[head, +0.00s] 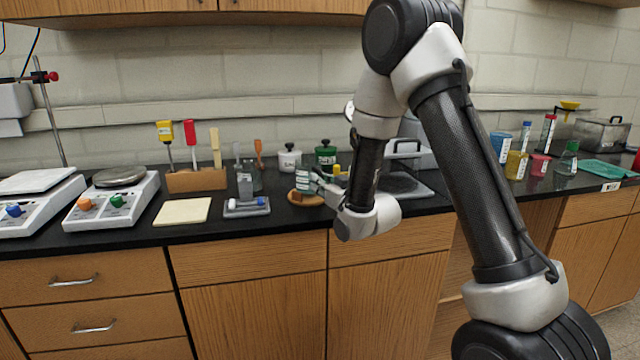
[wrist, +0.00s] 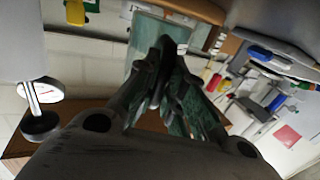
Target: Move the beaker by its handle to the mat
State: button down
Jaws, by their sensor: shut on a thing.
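A small clear beaker (head: 302,179) with pale markings is left of my gripper (head: 320,181) in the head view. My gripper is shut on the beaker's handle, though the fingers cover most of the handle. In the wrist view the greenish glass of the beaker (wrist: 150,56) shows beyond the closed fingertips (wrist: 160,62). The beaker looks upright over a round brown disc (head: 299,199); I cannot tell whether it touches it. A flat pale yellow square mat (head: 182,211) lies bare on the black counter, left of the beaker.
Behind are a wooden tool block (head: 196,180) and white and green jars (head: 289,158). Two balances (head: 112,197) stand left. A grey hotplate (head: 405,187) is behind my arm.

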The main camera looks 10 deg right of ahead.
jog(key=shift+f, duration=0.55)
jog(key=c, duration=1.4)
grip_release()
jog(key=shift+c, duration=0.2)
notch_tip(320, 180, up, 10)
jog(key=shift+f, duration=0.15)
jog(key=s+d+r+m+g+h, duration=0.1)
jog(key=s+d+r+g+h, duration=0.2)
jog(key=s+d, duration=0.45)
jog(key=s+d+m+g+h, duration=0.1)
jog(key=s+d+g, duration=0.2)
jog(key=s, duration=0.8)
jog(key=s+d+f+m+g+h, duration=0.1)
jog(key=s+d+g, duration=0.2)
jog(key=s, duration=0.8)
jog(key=s+d+f+m+g+h, duration=0.1)
jog(key=s+d+g, duration=0.2)
jog(key=s, duration=0.8)
jog(key=shift+s+d+f, duration=0.2)
jog(key=shift+s+d, duration=0.05)
jog(key=shift+d, duration=0.1)
